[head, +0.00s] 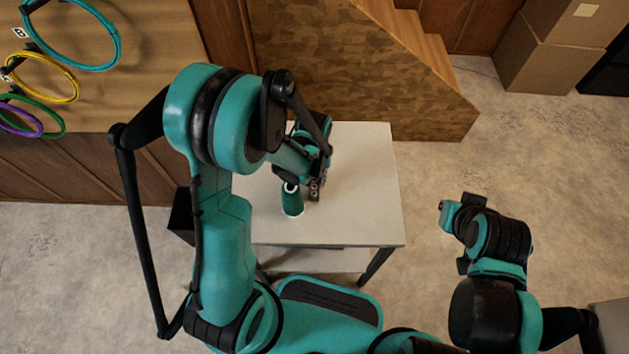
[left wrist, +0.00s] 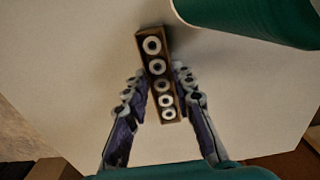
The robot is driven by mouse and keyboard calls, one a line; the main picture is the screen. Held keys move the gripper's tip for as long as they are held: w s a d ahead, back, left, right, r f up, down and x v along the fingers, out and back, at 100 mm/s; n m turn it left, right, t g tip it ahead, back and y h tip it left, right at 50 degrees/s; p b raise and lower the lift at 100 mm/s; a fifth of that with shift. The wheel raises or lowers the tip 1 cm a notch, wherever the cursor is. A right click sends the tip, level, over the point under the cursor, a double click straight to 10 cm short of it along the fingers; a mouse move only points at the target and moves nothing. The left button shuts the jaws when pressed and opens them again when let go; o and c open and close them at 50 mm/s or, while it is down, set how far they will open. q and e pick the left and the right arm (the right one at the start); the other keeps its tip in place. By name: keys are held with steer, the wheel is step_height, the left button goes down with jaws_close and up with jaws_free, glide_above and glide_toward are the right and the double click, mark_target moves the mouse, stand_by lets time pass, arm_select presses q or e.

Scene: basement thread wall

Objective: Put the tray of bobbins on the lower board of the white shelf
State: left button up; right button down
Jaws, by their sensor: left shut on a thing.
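The tray of bobbins (left wrist: 169,48) is a narrow brown holder with a row of several white ring-shaped bobbins, seen from above in the left wrist view. My left gripper (left wrist: 160,92) is shut on it, one finger along each long side. In the head view my left gripper (head: 316,187) is over the top of the white shelf (head: 365,190), and the tray is hard to make out there. The shelf's lower board (head: 315,261) shows below the top's front edge and looks bare where visible. My right gripper (head: 461,207) is off to the right, over the floor.
A green thread spool (head: 291,201) stands on the shelf top close beside the left gripper; it also shows in the left wrist view (left wrist: 255,18). A dark shelf leg (head: 376,267) stands at the front right. Open floor lies right of the shelf.

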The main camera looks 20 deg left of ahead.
arm_select(q)
steer(key=shift+f, duration=0.2)
steer(key=o, duration=0.9)
steer(key=shift+r, duration=0.1)
